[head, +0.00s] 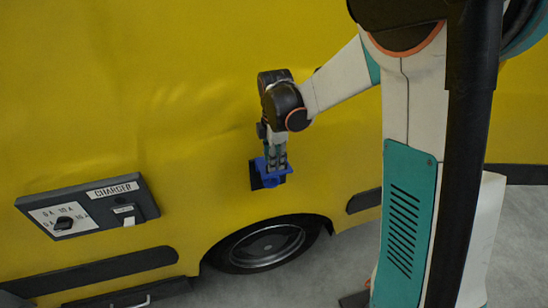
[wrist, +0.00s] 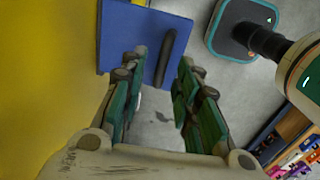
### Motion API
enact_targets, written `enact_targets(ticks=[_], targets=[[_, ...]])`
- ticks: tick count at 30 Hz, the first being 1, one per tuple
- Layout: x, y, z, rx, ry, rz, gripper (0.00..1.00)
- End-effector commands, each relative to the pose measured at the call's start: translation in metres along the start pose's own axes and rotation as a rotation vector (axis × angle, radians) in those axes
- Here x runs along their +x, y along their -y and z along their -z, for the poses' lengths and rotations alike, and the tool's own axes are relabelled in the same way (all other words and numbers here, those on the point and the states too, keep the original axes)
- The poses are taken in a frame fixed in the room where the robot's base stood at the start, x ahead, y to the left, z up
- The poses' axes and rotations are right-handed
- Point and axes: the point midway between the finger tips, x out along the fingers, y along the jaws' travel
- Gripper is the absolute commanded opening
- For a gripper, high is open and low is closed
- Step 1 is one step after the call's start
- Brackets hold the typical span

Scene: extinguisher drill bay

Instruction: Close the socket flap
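The blue socket flap (head: 271,170) stands out from the side of the yellow vehicle, with part of a dark socket plate (head: 255,178) showing behind it. In the wrist view the flap (wrist: 122,38) fills the upper middle and carries a dark upright bar handle (wrist: 166,58). My gripper (head: 276,161) is pointing down at the flap. In the wrist view its two green-padded fingers (wrist: 160,72) are apart, with the bar in the gap between them, nearer the right finger. Whether either finger touches the bar I cannot tell.
A charger panel (head: 90,205) with a dial and a switch sits on the vehicle to the left. A wheel (head: 265,245) is below the flap. Grey floor is clear beneath. A rack of colourful items (wrist: 297,150) shows at the wrist view's lower right.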

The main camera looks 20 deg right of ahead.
Motion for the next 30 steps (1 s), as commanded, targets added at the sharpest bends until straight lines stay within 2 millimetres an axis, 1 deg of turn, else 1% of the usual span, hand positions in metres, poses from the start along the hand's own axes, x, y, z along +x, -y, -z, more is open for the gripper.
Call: enact_targets(ticks=[7,8,9,11,12,23,30], targets=[[0.001,0.0,0.0,0.0,0.0,0.0,0.29],[0.001,0.0,0.0,0.0,0.0,0.0,0.25],[0.001,0.0,0.0,0.0,0.0,0.0,0.16],[0.001,0.0,0.0,0.0,0.0,0.0,0.02],[0.001,0.0,0.0,0.0,0.0,0.0,0.0],[0.003,0.004,0.0,0.0,0.0,-0.021,0.0],[0.015,0.017,0.0,0.0,0.0,-0.134,0.0]])
